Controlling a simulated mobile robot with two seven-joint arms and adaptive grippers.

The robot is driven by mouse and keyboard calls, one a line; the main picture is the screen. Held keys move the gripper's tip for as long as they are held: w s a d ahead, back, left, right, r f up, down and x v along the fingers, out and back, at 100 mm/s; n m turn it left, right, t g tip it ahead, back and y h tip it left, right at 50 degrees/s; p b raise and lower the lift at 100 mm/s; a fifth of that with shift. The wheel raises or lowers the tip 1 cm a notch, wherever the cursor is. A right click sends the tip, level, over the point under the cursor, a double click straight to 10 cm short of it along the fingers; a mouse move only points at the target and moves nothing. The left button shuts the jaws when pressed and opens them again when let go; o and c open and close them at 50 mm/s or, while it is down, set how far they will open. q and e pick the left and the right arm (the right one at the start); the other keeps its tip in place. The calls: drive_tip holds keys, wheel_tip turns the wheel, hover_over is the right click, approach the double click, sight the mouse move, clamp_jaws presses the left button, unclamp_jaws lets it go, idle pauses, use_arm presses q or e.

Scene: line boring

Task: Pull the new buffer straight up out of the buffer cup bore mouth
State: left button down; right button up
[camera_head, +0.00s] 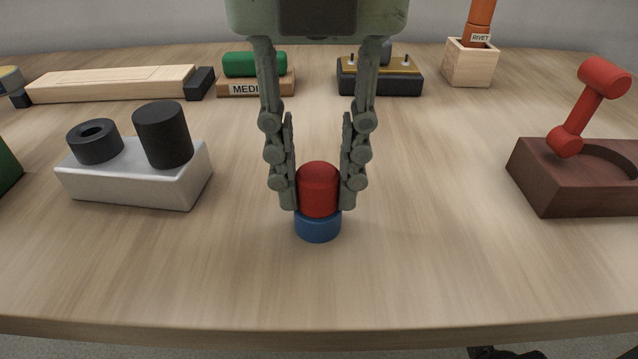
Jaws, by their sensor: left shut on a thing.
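The new buffer (318,188) is a red cylinder with a rounded top. It stands upright in the middle of the table. Its lower end meets the blue buffer cup (318,228), a short round piece on the table top. How deep the buffer sits in the cup's bore is hidden. My left gripper (318,196) comes down from above and is shut on the red buffer, one finger on each side, with the fingertips just above the cup rim. My right gripper is not in view.
A grey block (135,180) with black parts stands left. A dark wooden block (575,185) with a red dumbbell-shaped piece (592,100) stands right. Behind are a labelled tray with a green cylinder (254,65), a black-and-gold box (379,76) and a RIVET box (470,64). The table's front is clear.

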sight(318, 171)
use_arm(q)
drive_tip(key=shift+r, duration=0.25)
drive_tip(key=shift+r+p, duration=0.4)
drive_tip(key=shift+r, duration=0.35)
drive_tip(key=c, duration=1.9)
unclamp_jaws()
clamp_jaws()
drive_tip(key=shift+r+p, duration=1.05)
drive_tip(key=shift+r, duration=1)
